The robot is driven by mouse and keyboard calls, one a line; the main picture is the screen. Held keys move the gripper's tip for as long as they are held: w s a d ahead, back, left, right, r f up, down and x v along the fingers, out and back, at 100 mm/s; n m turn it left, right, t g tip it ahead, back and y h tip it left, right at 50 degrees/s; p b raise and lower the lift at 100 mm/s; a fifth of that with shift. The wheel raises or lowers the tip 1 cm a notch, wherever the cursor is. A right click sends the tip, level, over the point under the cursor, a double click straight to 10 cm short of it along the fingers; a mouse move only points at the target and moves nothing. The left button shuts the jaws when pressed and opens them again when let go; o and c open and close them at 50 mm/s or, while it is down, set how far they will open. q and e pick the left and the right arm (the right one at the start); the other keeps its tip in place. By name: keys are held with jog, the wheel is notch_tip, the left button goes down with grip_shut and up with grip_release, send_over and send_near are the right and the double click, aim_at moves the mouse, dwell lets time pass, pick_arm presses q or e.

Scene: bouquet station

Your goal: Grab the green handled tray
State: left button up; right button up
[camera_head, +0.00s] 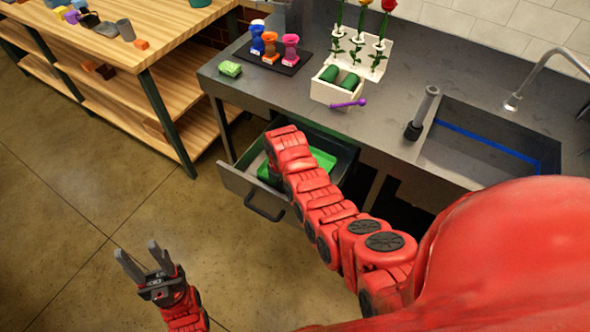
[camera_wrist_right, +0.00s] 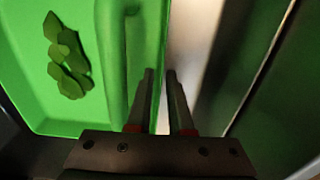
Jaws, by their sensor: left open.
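The green tray (camera_head: 322,158) lies inside the pulled-out drawer under the counter, partly hidden by my right arm. In the right wrist view the tray (camera_wrist_right: 85,112) fills the left side, with dark green leaf shapes (camera_wrist_right: 68,58) on its floor and a raised handle-like part along its right side. My right gripper (camera_wrist_right: 160,72) points down at that side, its narrowly spaced fingers at the tray's right edge. Whether they grip it I cannot tell; its fingers are hidden in the head view. My left gripper (camera_head: 137,250) is open and empty above the floor, left of the drawer.
The drawer front (camera_head: 238,188) with its dark handle (camera_head: 264,208) juts out from the counter (camera_head: 400,140). A wooden shelf table (camera_head: 150,40) stands at the left. A white box (camera_head: 325,92), flowers and a sink are on the counter. The floor at left is clear.

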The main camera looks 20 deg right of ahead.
grip_shut()
dwell(1.4)
